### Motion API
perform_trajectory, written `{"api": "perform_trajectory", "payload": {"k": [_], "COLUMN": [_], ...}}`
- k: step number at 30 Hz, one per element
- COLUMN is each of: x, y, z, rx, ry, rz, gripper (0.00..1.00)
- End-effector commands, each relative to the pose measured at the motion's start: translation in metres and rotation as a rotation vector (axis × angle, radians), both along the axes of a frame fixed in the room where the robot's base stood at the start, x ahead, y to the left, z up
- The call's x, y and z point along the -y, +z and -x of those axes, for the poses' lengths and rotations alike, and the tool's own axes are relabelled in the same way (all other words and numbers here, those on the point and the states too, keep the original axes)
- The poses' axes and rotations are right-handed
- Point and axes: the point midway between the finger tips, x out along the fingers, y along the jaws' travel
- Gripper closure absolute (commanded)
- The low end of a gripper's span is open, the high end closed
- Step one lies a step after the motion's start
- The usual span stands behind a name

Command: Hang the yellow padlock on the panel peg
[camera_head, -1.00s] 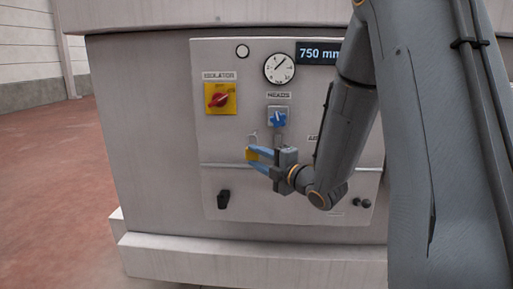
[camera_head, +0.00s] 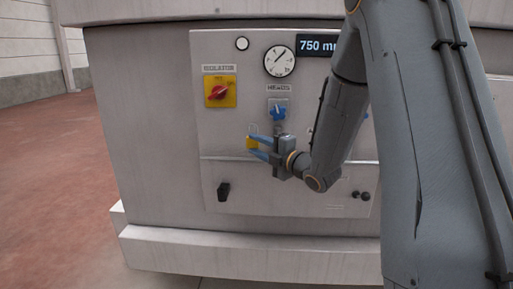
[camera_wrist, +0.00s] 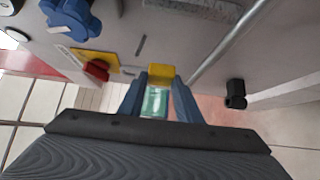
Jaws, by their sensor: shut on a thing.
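The yellow padlock (camera_head: 251,143) is at the tips of my gripper (camera_head: 259,148), with its thin shackle pointing up. My gripper's blue fingers come from the right and are shut on the padlock, in front of the grey panel (camera_head: 212,130). In the wrist view the padlock (camera_wrist: 161,76) shows as a yellow block at the ends of the fingers (camera_wrist: 158,90). A greenish patch shows between the fingers there. I cannot clearly make out the panel peg; a short thin grey bar (camera_wrist: 140,47) in the wrist view may be it. I cannot tell whether the shackle touches anything.
A blue HEADS knob (camera_head: 278,111) is just above and right of the padlock. The red and yellow isolator (camera_head: 220,92) is up and left. A horizontal rail (camera_head: 228,159) runs just below my gripper. A black handle (camera_head: 223,191) sits lower left. My arm hides the panel's right side.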

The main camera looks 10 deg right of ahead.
Motion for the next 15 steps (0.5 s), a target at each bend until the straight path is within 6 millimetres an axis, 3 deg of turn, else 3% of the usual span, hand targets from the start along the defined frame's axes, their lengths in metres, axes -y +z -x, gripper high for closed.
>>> {"api": "perform_trajectory", "payload": {"k": [15], "x": [0.009], "y": [-0.002], "z": [-0.027], "rx": [0.001], "ry": [0.000], "rz": [0.000], "gripper": [0.98]}}
